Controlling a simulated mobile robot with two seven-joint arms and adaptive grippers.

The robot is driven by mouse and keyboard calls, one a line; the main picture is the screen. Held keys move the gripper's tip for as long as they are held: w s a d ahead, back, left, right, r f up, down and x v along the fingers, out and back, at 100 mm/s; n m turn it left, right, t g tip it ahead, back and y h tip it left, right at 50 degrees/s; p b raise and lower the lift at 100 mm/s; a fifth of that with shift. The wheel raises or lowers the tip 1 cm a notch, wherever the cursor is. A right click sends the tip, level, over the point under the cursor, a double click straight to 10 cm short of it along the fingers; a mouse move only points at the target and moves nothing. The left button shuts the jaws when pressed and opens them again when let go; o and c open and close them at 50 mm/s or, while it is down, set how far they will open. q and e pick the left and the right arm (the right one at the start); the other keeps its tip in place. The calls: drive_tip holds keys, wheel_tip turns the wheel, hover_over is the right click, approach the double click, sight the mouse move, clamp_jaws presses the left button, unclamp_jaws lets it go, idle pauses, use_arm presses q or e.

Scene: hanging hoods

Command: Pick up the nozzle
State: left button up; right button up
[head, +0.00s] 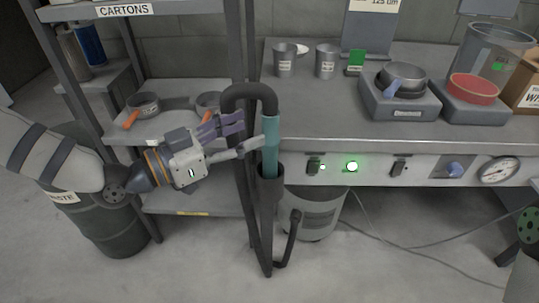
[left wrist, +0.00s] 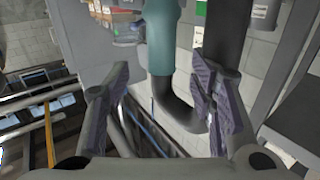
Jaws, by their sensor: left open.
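The nozzle (head: 271,148) has a teal grip and stands upright in a black holder (head: 270,185) at the bench's left front edge. A thick black hose arches from its top. My left gripper (head: 250,132) is open just left of the teal grip, fingers pointing towards it. In the left wrist view, the teal grip (left wrist: 161,38) shows beyond and between the spread fingers (left wrist: 160,85), and the black hose curves below it behind the right finger. I cannot tell whether a finger touches the nozzle. My right gripper is not in view.
A grey shelf rack with pans (head: 143,104) stands behind my left arm. A bucket (head: 313,212) stands below; cables cross the floor.

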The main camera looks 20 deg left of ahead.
sight(263, 123)
use_arm(q)
drive_tip(key=x, duration=0.7)
drive_tip(key=shift+a+b, duration=0.1)
drive_tip(key=shift+b, duration=0.25)
clamp_jaws()
